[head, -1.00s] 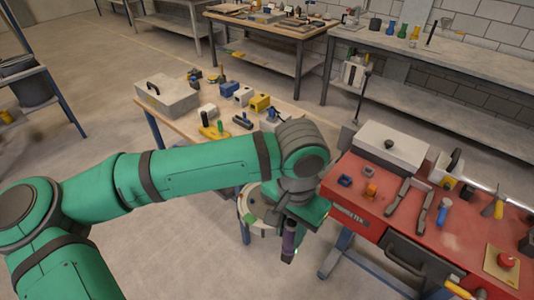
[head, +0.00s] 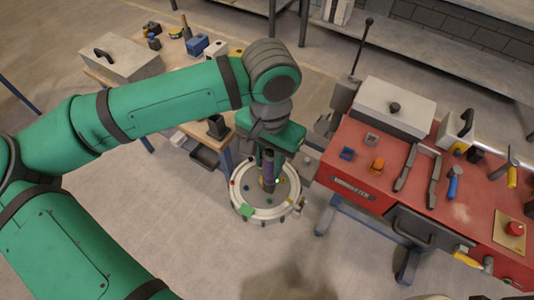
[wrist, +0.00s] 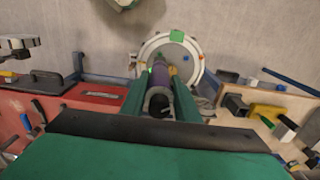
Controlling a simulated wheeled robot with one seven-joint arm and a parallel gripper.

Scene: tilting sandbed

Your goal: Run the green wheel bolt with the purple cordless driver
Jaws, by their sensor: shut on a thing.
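My gripper (head: 268,160) is shut on the purple cordless driver (head: 268,172), which hangs downward over the round wheel (head: 283,209). In the wrist view the purple driver (wrist: 160,86) lies between the two green fingers (wrist: 160,108) and points at the wheel (wrist: 196,52). The wheel has a grey face, a pale rim and small coloured spots around it. I cannot tell which spot is the green bolt, nor whether the driver's tip touches the wheel.
A red workbench (head: 370,178) stands right of the wheel, with a grey lidded box (head: 393,103), tools and a red button (head: 514,229). A wooden table (head: 180,60) with a grey case (head: 120,62) is at left. Bare floor lies in front.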

